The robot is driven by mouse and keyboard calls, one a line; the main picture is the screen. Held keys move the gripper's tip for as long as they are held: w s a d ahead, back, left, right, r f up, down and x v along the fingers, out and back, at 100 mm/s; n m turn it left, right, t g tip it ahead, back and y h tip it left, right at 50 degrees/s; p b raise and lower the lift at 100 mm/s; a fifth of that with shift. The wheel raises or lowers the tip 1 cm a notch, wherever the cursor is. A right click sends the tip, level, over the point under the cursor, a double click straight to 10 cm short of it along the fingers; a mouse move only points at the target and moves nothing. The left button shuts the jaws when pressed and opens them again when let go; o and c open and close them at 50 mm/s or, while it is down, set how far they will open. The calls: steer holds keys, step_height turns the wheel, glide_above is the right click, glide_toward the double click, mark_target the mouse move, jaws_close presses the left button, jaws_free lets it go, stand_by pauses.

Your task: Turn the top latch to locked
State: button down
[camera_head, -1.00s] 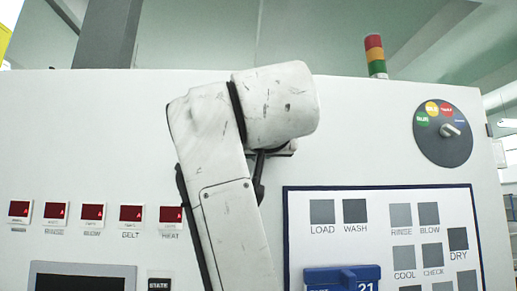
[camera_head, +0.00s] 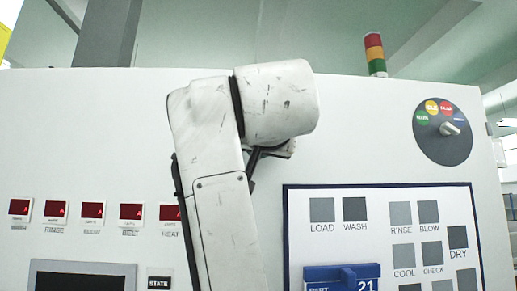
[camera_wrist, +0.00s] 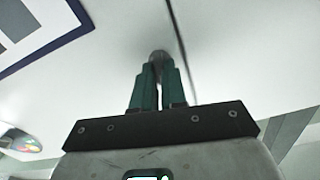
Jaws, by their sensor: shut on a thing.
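The top latch shows in the wrist view as a small grey rounded piece (camera_wrist: 158,54) on the white machine face, beside a thin dark seam. My gripper (camera_wrist: 158,72) has two green fingers, and their tips are closed around this piece. The fingers cover most of it, so I cannot tell which way the latch is turned. In the head view my own white arm stands in front of the machine, and the latch and fingertips are hidden behind it.
The white machine front (camera_head: 90,150) carries a row of red displays (camera_head: 92,210), a blue-framed button panel (camera_head: 380,194) and a round dial (camera_head: 442,131). A red, yellow and green signal light (camera_head: 375,54) stands on top. A blue box (camera_head: 341,278) juts out at the lower panel.

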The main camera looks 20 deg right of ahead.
steer(key=shift+d+m, duration=0.1)
steer(key=shift+m, duration=4.8)
steer(key=shift+f, duration=0.1)
steer(key=c, duration=1.2)
jaws_free()
steer(key=shift+s, duration=0.1)
steer(key=b+v, duration=0.3)
steer(key=v, duration=0.7)
steer(key=shift+s+b, duration=0.35)
